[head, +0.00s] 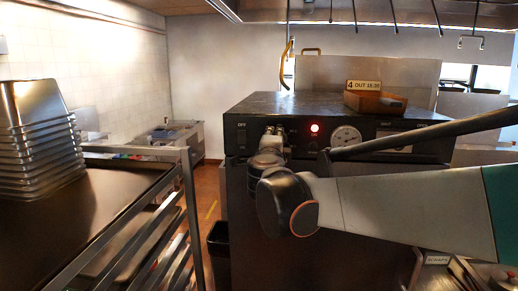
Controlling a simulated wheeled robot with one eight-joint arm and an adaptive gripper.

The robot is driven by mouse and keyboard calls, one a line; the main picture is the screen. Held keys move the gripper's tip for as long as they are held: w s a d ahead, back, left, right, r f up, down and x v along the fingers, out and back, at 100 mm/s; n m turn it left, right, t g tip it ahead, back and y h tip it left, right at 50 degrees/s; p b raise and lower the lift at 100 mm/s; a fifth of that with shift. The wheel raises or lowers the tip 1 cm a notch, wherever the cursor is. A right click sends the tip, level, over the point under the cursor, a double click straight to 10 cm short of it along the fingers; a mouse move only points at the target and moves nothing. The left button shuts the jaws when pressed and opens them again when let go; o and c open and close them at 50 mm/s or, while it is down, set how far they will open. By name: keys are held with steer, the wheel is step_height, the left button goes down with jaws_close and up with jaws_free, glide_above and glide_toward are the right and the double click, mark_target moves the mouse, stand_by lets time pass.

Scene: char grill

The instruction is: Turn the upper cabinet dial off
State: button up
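The dark cabinet (300,102) stands in the middle of the head view, with a black control panel along its upper front. My gripper (272,132) is at the panel, left of the red lamp, seen from behind and small. I cannot tell whether it touches anything or is open or shut. No dial is clearly visible; my gripper and arm cover parts of the panel.
A wooden box with a sign (363,87) sits on the cabinet top. Stacked metal pans (38,130) stand on a rack (190,190) at left. A dark bin (218,239) is on the floor beside the cabinet. A narrow floor strip lies between rack and cabinet.

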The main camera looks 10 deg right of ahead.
steer(key=n+b, duration=0.1)
steer(key=n, duration=0.5)
steer(key=s+n+b, duration=0.1)
steer(key=n, duration=0.5)
steer(key=f+n+b, duration=0.1)
steer(key=n, duration=0.5)
steer(key=shift+s+d+f+n, duration=0.1)
steer(key=shift+s+d+n, duration=0.05)
steer(key=shift+d+n, duration=0.2)
stand_by(0.3)
steer(key=o, duration=0.9)
steer(key=v, duration=1)
steer(key=shift+s+a, duration=0.15)
steer(key=shift+s, duration=0.25)
